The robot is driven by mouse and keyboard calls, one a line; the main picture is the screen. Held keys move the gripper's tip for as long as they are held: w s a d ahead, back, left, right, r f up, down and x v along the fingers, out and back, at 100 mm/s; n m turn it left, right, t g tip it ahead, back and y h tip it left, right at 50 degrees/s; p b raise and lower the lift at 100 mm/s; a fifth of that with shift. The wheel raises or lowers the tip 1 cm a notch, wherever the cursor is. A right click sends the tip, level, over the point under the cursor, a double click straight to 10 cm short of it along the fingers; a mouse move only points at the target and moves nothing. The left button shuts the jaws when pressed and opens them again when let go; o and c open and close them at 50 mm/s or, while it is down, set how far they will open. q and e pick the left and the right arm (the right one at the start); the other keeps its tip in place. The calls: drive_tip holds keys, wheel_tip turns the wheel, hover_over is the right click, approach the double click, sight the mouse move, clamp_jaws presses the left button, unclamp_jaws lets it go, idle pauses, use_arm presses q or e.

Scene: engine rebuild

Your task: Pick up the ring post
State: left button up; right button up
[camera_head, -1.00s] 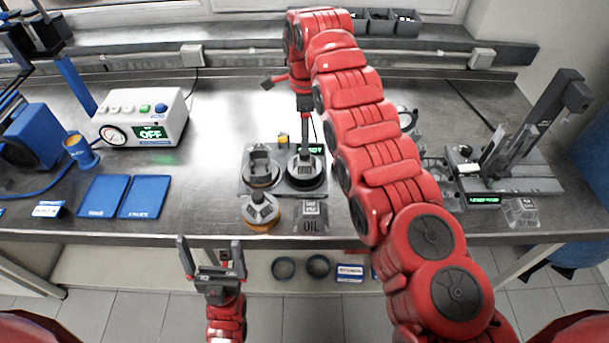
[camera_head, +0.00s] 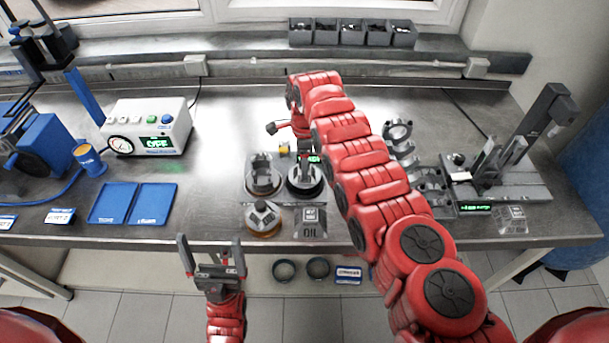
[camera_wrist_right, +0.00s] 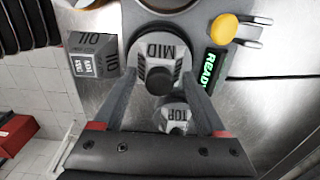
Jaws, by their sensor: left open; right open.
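The ring post, marked MID (camera_wrist_right: 160,65), is a grey post with a dark round knob on a round base in the right wrist view. I take it to be the post (camera_head: 305,182) under my right arm in the head view. My right gripper (camera_wrist_right: 158,88) is open, with one finger on each side of the MID post. I cannot tell whether the fingers touch it. My left gripper (camera_head: 210,244) is open and empty in front of the bench edge.
Two similar round stands (camera_head: 262,180) (camera_head: 263,220) are left of the post. An OIL block (camera_head: 310,222) is in front of it. A green READY display (camera_wrist_right: 224,48) and yellow button (camera_wrist_right: 222,28) are close beside the right finger. My right arm hides part of the bench.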

clamp_jaws()
idle(0.3)
drive_tip(key=shift+s, duration=0.1)
idle(1.0)
